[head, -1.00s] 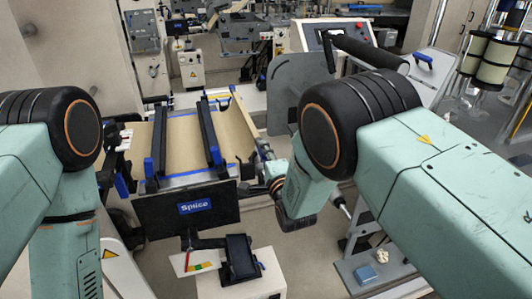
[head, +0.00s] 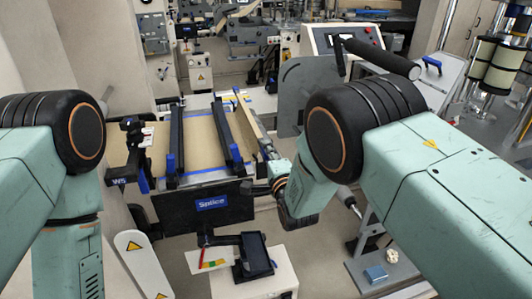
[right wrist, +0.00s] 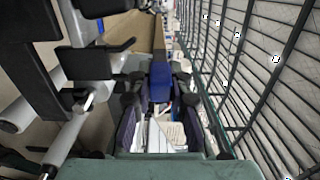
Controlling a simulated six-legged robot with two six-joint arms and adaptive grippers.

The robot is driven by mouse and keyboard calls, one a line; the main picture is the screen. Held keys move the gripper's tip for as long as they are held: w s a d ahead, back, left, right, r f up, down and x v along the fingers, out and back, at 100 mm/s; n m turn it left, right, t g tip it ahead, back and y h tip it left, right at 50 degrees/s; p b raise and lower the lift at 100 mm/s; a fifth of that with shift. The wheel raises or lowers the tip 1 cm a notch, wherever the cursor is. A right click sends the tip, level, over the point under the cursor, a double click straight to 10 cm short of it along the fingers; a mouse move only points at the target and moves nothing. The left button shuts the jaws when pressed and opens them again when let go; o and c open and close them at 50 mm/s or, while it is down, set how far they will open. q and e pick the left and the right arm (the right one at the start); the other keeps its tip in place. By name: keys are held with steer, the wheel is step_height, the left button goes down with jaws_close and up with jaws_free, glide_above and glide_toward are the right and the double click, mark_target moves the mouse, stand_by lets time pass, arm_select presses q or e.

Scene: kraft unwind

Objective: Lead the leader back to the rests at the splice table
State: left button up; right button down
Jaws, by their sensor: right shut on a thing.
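The splice table (head: 207,175) stands ahead in the head view, with a dark front panel marked Splice (head: 212,203) and tan kraft sheet (head: 200,142) on its top. Two black bars with blue ends cross the sheet. A tan strip (head: 246,125), seemingly the leader, runs along the table's right side towards my right gripper (head: 268,187). In the right wrist view my right gripper (right wrist: 157,125) is shut on a blue piece (right wrist: 160,78), with tan material (right wrist: 150,35) beyond it. I cannot clearly tell which parts are the rests. My left gripper is out of view.
A grey plate (head: 305,88) and a control console (head: 345,42) stand behind the right gripper. A black tablet (head: 254,254) sits below the table's front. A WS-marked post (head: 122,180) stands left. A wire grid (right wrist: 265,70) lies close on the right in the wrist view.

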steer(key=shift+w+a+f, duration=0.15)
steer(key=shift+a, duration=0.05)
steer(key=shift+s+d+f+b, duration=0.2)
steer(key=shift+s+f+b, duration=0.1)
steer(key=shift+f+b, duration=0.15)
steer(key=shift+w+f, duration=0.15)
steer(key=shift+f, duration=0.1)
steer(key=shift+w+a, duration=0.1)
steer(key=shift+a, duration=0.05)
steer(key=shift+s+r, duration=0.15)
steer(key=shift+s, duration=0.1)
